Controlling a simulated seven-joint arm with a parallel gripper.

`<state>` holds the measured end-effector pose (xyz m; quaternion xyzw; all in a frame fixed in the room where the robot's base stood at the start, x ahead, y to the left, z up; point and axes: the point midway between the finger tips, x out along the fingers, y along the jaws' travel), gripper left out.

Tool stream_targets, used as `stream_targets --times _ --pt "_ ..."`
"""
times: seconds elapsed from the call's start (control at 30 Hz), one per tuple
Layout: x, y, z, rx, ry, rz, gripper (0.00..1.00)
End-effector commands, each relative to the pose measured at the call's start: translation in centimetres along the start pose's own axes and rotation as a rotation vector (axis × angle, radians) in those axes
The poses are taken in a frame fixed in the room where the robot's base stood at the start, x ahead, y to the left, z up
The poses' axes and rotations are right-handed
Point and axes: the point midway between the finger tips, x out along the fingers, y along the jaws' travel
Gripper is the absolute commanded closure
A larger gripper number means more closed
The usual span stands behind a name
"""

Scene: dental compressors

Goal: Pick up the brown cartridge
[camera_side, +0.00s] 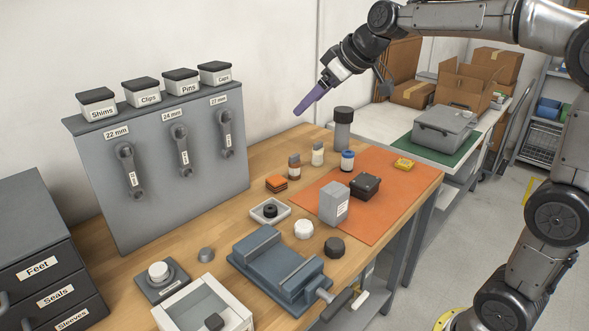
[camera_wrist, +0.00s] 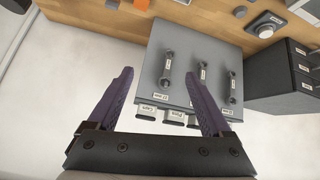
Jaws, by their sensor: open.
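A small upright cartridge (camera_side: 294,165) with a brownish body and a pale band stands on the wooden bench near the back, left of the orange mat; it looks like the brown cartridge. A similar paler cartridge (camera_side: 317,154) stands just behind it to the right. My gripper (camera_side: 300,110), with purple fingers, hangs in the air above the back of the bench, well above both and touching nothing. In the wrist view my gripper (camera_wrist: 161,72) is open and empty, with the grey panel beyond its fingers. I cannot make out the brown cartridge in the wrist view.
A tall dark cylinder (camera_side: 343,130) and a blue-banded jar (camera_side: 347,161) stand nearby. An orange block stack (camera_side: 276,184) lies close in front. The grey handle panel (camera_side: 160,160) with labelled boxes rises at left. A grey box (camera_side: 334,203) and vise (camera_side: 280,265) stand nearer the front.

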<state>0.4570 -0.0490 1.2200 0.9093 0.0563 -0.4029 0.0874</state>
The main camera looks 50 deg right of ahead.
Motion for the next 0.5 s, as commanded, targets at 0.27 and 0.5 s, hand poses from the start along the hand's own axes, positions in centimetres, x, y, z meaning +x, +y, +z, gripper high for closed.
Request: stream_targets --times 0.27,0.5 --pt "11.7 8.2 -1.6 0.063 -0.055 0.017 0.17" --pt "20.7 13.7 2.6 0.159 -0.145 0.017 0.17"
